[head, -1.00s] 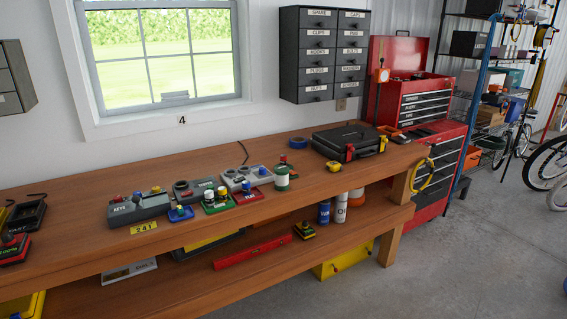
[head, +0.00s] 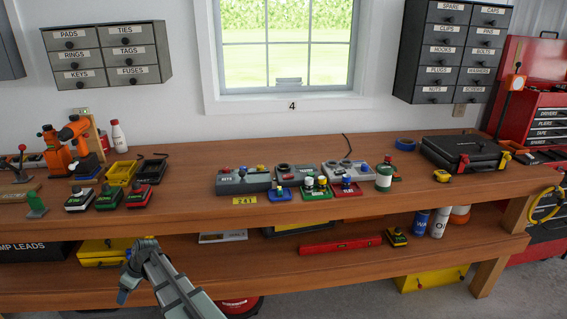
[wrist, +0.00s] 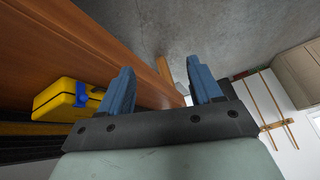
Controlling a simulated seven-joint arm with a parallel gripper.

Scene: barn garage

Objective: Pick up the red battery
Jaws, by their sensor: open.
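A red and black battery (head: 139,196) sits on the bench top at the left, at the right end of a short row. Beside it are a green and black battery (head: 109,197) and a white and black one (head: 79,200). My gripper (head: 123,296) is below and in front of the bench edge, low and apart from the battery. In the wrist view my gripper (wrist: 164,80) shows two blue fingers spread apart with nothing between them. The battery is not in the wrist view.
The wooden bench (head: 330,221) has an edge between my gripper and the batteries. A charger-like yellow tray (head: 122,172) and orange drills (head: 78,137) stand behind. A yellow case (wrist: 68,99) lies left of the fingers in the wrist view.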

